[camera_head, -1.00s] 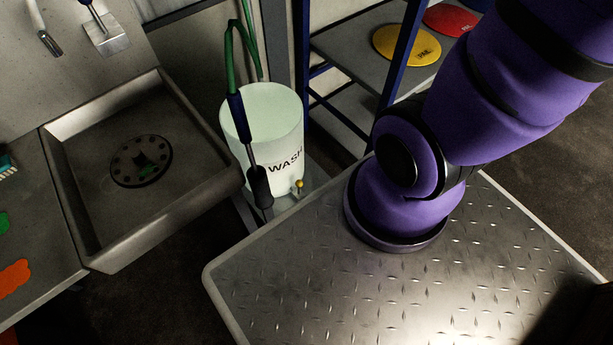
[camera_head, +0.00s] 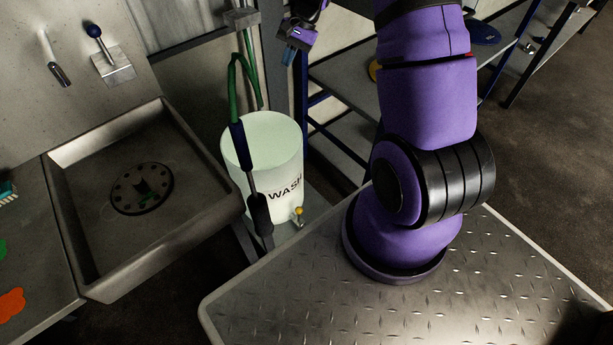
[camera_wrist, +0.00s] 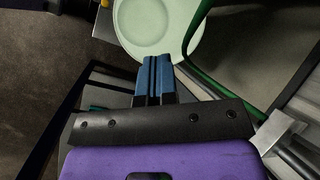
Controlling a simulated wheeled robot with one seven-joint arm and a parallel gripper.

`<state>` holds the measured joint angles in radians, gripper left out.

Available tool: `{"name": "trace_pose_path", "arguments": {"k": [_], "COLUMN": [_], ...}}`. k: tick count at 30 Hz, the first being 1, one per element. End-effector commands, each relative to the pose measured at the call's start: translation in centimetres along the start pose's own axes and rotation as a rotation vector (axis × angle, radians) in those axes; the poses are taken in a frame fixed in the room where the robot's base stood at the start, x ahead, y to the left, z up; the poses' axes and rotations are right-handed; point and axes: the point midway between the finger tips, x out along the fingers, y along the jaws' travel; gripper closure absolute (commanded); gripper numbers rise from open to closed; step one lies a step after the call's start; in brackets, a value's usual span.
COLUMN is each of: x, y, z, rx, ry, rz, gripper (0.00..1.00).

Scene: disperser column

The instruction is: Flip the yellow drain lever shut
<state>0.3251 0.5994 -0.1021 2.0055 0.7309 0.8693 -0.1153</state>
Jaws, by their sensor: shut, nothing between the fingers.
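The yellow drain lever (camera_head: 299,211) is a small yellow piece low on the right front side of the pale bucket marked WASH (camera_head: 283,160). Its exact angle is too small to tell. My gripper (camera_head: 288,56) is at the top middle of the head view, behind and above the bucket, well apart from the lever. Its blue fingers point downward. In the wrist view the blue fingers (camera_wrist: 157,62) are together with nothing between them, and the open top of the bucket (camera_wrist: 157,22) lies beyond them.
A green hose (camera_head: 233,85) with a dark-handled wand hangs in front of the bucket. A grey sink (camera_head: 205,215) stands at left. A shelf rack with blue posts (camera_head: 323,125) stands behind and right of the bucket. My purple arm fills the right side.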

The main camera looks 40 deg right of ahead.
Motion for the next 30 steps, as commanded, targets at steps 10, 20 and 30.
{"name": "trace_pose_path", "arguments": {"k": [10,20,30], "x": [9.9,20.3,31.6], "y": [7.0,15.8,26.1], "z": [-8.0,-12.7,-13.8], "rx": [0.245,0.471,0.697], "ry": [-0.072,-0.121,-0.160], "rz": [-0.041,-0.071,-0.090], "gripper": [1.00,1.00,1.00]}}
